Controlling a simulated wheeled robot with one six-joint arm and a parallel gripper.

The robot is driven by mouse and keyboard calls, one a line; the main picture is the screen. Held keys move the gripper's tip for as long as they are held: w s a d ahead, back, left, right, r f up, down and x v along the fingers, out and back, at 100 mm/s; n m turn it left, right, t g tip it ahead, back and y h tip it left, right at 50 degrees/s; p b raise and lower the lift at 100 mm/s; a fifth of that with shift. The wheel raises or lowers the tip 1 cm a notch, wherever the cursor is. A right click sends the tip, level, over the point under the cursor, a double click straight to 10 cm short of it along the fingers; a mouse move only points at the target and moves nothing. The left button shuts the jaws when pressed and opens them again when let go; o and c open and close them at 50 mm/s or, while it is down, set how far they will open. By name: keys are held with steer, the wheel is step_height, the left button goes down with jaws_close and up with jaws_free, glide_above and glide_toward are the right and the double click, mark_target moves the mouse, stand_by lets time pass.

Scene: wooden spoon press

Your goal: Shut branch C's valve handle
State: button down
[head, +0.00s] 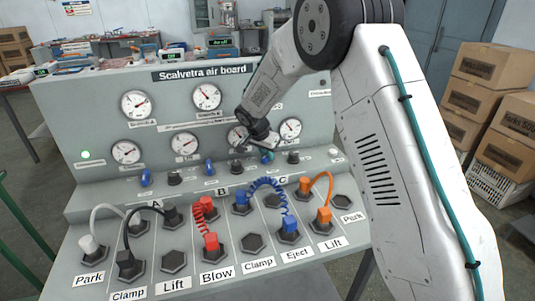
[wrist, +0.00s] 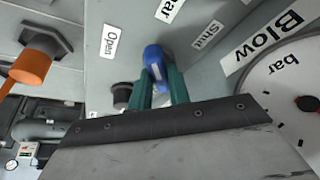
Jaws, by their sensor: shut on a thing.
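The air board (head: 110,85) stands ahead with gauges above and a sloped socket panel below. My gripper (head: 268,156) is at the right-hand valve of its row, above the letter C. In the wrist view my gripper's green fingers (wrist: 161,82) are shut on a blue valve handle (wrist: 154,54), one on each side. An Open label (wrist: 110,41) is left of the handle and a Shut label (wrist: 207,34) right of it. The handle's exact angle is hard to tell. In the head view my gripper mostly hides it.
Two other blue handles, at the left (head: 146,178) and middle (head: 209,167), stand along the same ledge. Coiled red (head: 203,210) and blue (head: 265,184) hoses and an orange hose (head: 329,180) arch over the lower panel. Boxes (head: 497,70) are stacked at right.

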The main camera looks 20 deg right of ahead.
steer(key=shift+a+m+g, duration=0.1)
steer(key=shift+m+g, duration=0.2)
steer(key=shift+m, duration=0.8)
steer(key=c, duration=1.3)
jaws_free()
steer(key=shift+r, duration=0.1)
steer(key=v, duration=0.7)
steer(key=shift+a+r, duration=0.25)
